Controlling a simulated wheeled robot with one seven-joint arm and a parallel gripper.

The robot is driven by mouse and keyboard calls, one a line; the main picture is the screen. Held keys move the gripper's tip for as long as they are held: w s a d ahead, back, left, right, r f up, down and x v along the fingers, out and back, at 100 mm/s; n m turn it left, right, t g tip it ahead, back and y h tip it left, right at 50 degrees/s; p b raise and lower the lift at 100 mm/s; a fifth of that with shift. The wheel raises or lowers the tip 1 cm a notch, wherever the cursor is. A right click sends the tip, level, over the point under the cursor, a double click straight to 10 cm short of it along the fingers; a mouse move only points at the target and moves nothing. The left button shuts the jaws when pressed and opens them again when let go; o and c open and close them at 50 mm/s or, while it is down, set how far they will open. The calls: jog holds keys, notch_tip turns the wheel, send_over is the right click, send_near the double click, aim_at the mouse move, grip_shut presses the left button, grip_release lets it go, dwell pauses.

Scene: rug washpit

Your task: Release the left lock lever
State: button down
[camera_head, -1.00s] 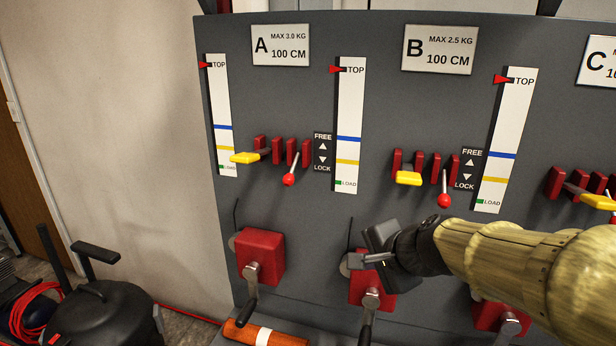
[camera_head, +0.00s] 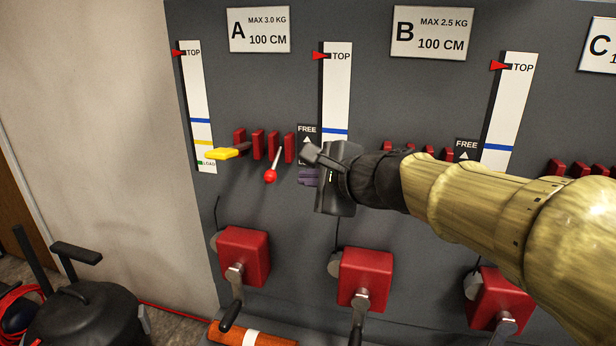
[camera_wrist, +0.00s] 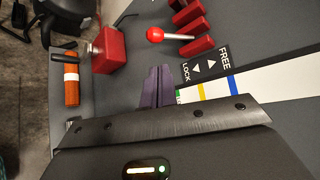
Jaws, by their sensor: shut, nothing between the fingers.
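The left lock lever (camera_head: 271,174) is a pale rod with a red ball knob, at station A. Its rod slants down between red blocks, with the knob low. In the wrist view the lever (camera_wrist: 156,34) shows with its knob beyond my fingertips. My gripper (camera_head: 306,166) is shut and empty, to the right of the knob and apart from it. In the wrist view its fingertips (camera_wrist: 157,75) lie together. The FREE/LOCK plate (camera_head: 307,134) is partly hidden by my gripper in the head view; in the wrist view it is readable.
A yellow handle (camera_head: 221,153) sticks out left of the lever. Red crank boxes (camera_head: 243,256) (camera_head: 365,278) stand lower on the grey panel. My arm hides station B's levers. A black pot-like vessel (camera_head: 85,315) stands at lower left.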

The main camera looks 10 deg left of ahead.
aim_at(275, 164)
jog(key=x, duration=0.9)
jog(key=shift+s+a+r+p, duration=0.1)
jog(key=shift+r+p, duration=0.1)
jog(key=shift+p, duration=0.5)
